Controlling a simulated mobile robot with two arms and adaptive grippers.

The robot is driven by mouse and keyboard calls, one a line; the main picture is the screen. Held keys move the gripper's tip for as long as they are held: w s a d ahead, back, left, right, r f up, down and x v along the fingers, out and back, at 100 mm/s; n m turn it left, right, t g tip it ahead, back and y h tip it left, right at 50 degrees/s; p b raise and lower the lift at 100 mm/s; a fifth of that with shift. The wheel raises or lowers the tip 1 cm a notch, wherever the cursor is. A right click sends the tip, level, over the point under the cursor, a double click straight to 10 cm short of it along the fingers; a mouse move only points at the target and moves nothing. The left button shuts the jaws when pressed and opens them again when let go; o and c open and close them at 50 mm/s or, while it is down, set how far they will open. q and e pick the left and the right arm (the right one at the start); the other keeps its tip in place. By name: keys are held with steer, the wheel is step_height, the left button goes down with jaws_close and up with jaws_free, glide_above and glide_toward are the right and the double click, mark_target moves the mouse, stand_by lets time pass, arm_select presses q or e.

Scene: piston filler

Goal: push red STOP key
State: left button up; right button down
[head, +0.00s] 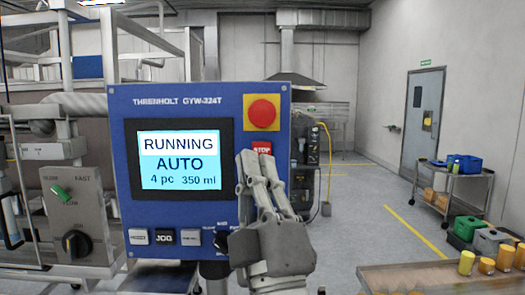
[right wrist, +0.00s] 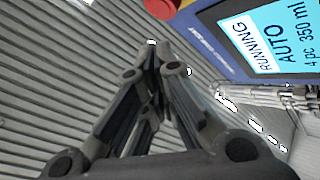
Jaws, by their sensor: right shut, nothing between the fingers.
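The red STOP key (head: 262,147) is on the right side of the blue control panel (head: 215,97), below the round red button. Its lower part is hidden by my gripper. My right gripper (head: 252,158) is shut and empty, its fingertips just below and in front of the key. I cannot tell whether they touch it. In the right wrist view the closed fingertips (right wrist: 152,50) point up towards the panel's edge, and the STOP key cannot be made out. The screen (head: 180,160) reads RUNNING, AUTO, 4 pc, 350 ml. My left gripper is not in view.
A round red mushroom button (head: 262,113) on a yellow square sits right above the STOP key. Small keys (head: 164,237) and a dark knob (head: 221,240) are along the panel's bottom. A table with yellow jars (head: 467,262) stands at the lower right.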

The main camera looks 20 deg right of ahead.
mark_target(262, 150)
steer(key=shift+a, duration=0.1)
steer(key=w+d+b, duration=0.1)
steer(key=w+d, duration=0.1)
steer(key=w, duration=0.6)
steer(key=shift+w+d, duration=0.2)
steer(key=shift+d, duration=0.05)
steer(key=shift+w, duration=0.1)
stand_by(1.3)
steer(key=shift+w+d, duration=0.15)
steer(key=shift+w, duration=0.2)
